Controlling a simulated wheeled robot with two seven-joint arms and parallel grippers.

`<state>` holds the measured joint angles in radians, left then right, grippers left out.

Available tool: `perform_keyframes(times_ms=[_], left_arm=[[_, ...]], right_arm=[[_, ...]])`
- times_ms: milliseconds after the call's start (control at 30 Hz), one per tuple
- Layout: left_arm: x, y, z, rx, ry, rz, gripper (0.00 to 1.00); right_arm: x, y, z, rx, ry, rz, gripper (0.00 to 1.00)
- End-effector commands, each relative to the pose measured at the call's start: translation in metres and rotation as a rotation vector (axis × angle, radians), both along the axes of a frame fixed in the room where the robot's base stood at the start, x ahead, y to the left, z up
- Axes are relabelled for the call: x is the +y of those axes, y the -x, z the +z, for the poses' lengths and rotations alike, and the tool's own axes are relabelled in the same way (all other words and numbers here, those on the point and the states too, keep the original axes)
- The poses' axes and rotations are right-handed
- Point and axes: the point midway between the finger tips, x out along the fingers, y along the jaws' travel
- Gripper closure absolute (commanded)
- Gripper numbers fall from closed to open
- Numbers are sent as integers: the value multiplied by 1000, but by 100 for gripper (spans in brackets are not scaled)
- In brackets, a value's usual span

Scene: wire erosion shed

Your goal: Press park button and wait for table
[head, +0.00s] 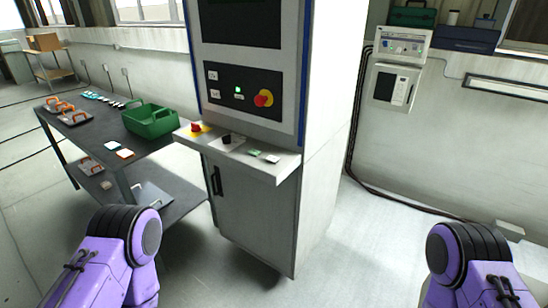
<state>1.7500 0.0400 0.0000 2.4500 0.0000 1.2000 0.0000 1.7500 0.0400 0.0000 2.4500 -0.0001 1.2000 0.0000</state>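A tall white control cabinet (325,110) with blue edging stands in the middle of the head view. Its black panel (225,105) carries small white buttons (213,75), a lit green button (239,91) and a red knob on yellow (263,98). The ledge (286,167) below holds a red mushroom button (196,127), a black knob (227,139), a green button (254,151) and a pale button (272,159). I cannot read which is the park button. No moving machine table is recognisable. My purple arms show at the bottom left and right; both grippers are out of view.
A dark workbench (88,140) at left holds a green bin (151,119), orange-handled items (62,107) and small parts, with a lower shelf (178,205). A wall box (396,87) and dark cables (354,130) are at right. Floor (370,240) right of the cabinet is clear.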

Motion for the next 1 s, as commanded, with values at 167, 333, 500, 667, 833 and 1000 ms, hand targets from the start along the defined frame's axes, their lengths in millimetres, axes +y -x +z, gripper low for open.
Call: perform_keyframes(times_ms=[167,333,500,667,833,1000], left_arm=[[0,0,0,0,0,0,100],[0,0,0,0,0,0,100],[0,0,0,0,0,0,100],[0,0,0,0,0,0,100],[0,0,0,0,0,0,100],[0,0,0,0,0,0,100]], right_arm=[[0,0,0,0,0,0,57],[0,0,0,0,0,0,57],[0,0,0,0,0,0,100],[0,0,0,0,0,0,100],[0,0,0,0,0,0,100],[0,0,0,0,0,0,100]])
